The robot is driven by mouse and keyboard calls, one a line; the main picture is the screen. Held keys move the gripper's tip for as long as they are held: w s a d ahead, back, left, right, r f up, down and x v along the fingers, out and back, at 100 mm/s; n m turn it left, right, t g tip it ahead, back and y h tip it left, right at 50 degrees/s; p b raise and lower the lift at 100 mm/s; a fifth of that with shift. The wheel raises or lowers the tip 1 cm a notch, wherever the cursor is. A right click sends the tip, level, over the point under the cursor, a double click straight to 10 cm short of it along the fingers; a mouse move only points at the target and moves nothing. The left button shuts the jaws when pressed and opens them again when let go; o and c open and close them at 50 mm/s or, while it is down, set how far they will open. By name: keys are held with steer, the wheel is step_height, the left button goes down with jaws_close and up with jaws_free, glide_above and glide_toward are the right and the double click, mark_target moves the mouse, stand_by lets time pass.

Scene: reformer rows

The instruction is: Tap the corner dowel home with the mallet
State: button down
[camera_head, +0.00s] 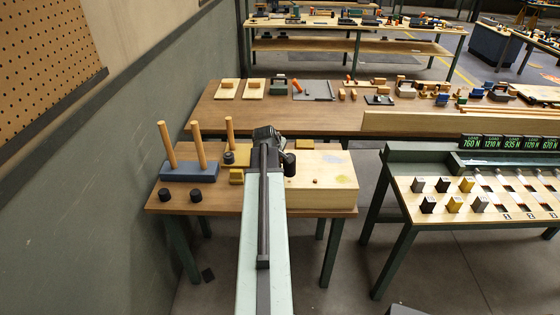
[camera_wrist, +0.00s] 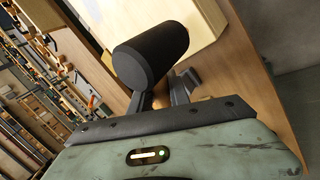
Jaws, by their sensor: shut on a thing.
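My gripper (camera_head: 268,138) is at the end of my arm, over the near bench. It is shut on the mallet, whose dark cylindrical head (camera_head: 288,163) shows to its right. In the wrist view the mallet head (camera_wrist: 152,54) sits just beyond the two fingers of my gripper (camera_wrist: 165,92); its handle is hidden. A pale wooden box (camera_head: 325,193) lies to the right of my arm. A small reddish-brown stub, seemingly the corner dowel (camera_head: 316,181), shows on its top. The mallet head is apart from this stub, up and left of it in the picture.
A blue block (camera_head: 188,173) with upright dowels (camera_head: 167,145) stands at the bench's left, with black knobs (camera_head: 196,195) before it. A longer bench (camera_head: 330,120) is behind; a rack table (camera_head: 470,205) is right, across a gap.

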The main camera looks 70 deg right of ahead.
step_height(320, 180, up, 4)
steer(key=p, duration=0.4)
steer(key=shift+r, duration=0.15)
steer(key=shift+f, duration=0.25)
